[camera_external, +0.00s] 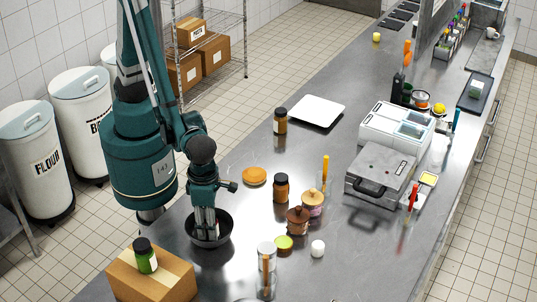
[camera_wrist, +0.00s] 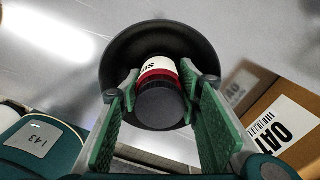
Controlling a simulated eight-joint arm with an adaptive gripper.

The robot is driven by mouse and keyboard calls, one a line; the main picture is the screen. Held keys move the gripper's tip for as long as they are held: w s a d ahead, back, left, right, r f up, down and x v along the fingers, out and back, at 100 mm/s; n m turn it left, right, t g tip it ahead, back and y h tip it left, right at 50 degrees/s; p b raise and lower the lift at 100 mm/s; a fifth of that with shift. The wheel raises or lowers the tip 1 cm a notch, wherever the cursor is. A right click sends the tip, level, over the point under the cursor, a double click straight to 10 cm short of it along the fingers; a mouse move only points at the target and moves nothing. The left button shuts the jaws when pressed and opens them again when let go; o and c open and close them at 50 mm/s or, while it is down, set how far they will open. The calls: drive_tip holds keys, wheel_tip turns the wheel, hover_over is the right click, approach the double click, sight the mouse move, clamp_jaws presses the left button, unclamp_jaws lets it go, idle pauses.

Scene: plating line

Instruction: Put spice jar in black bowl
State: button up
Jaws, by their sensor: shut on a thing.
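My gripper (camera_wrist: 160,78) is shut on a spice jar (camera_wrist: 158,102) with a dark lid, a red band and a white label. The black bowl (camera_wrist: 112,62) surrounds the jar in the wrist view. In the external view my gripper (camera_external: 208,222) points down into the black bowl (camera_external: 228,238) on the steel counter, with its fingertips within the rim. The jar is mostly hidden there by the fingers. Whether it touches the bowl's bottom I cannot tell.
A cardboard box (camera_external: 168,285) with a green jar (camera_external: 146,256) on it stands close at front left. Brown jars (camera_external: 281,188) and an orange-brown disc (camera_external: 254,176) stand right of the bowl. A white board (camera_external: 317,111) and a grey press (camera_external: 381,171) are farther off.

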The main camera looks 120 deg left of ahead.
drive_tip(key=shift+f, duration=0.2)
drive_tip(key=o, duration=1)
drive_tip(key=shift+r, duration=0.1)
drive_tip(key=shift+r, duration=0.2)
drive_tip(key=shift+r+p, duration=0.3)
drive_tip(key=shift+r, duration=5.65)
